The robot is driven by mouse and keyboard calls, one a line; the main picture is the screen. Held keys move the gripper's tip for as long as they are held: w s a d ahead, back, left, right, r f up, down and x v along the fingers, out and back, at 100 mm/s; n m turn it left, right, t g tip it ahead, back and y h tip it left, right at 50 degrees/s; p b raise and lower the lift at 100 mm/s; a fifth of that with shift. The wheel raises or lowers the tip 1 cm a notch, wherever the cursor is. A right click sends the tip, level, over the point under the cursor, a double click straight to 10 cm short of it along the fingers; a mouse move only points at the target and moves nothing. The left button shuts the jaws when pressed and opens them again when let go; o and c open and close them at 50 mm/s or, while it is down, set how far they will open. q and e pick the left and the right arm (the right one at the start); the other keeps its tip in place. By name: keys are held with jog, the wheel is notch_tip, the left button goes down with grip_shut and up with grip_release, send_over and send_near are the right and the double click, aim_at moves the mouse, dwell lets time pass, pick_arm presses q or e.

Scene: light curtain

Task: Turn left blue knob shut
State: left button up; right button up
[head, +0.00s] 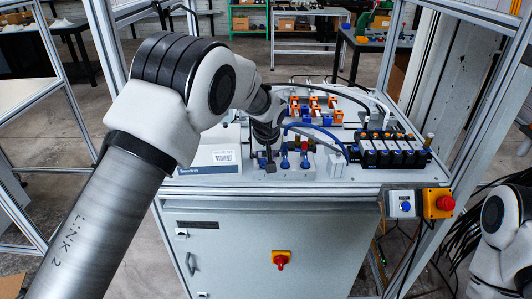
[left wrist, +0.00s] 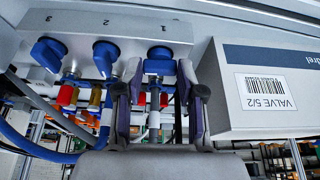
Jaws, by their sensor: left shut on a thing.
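A grey valve block (left wrist: 75,20), marked 1, 2 and 3, carries three blue knobs. In the left wrist view, which looks upside down, the left blue knob (left wrist: 160,62) is the one by the 1. My left gripper (left wrist: 160,92) has one finger on each side of it and is shut on it. In the head view my left gripper (head: 265,163) is at the block's left end and hides this knob. The middle knob (head: 285,162) and right knob (head: 304,160) show beside it. My right gripper is out of view; only part of that arm shows.
A white box with a "VALVE 5/2" label (left wrist: 268,92) stands close beside the gripper. Blue hoses (head: 325,133) and a black valve bank (head: 390,150) are to the right. A button box (head: 403,206) and red emergency stop (head: 445,203) sit at the front right.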

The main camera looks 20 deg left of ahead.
pick_arm(q)
jog(key=shift+a+f+m+h+p, duration=0.1)
jog(key=shift+m+h+p, duration=0.2)
jog(key=shift+m, duration=0.2)
jog(key=o, duration=0.9)
jog(key=shift+c, duration=0.2)
jog(key=shift+o, duration=1.4)
jog(key=shift+f, duration=0.1)
jog(key=shift+w+f, duration=0.1)
jog(key=shift+w, duration=0.15)
jog(key=v, duration=1.2)
jog(key=shift+a, duration=0.1)
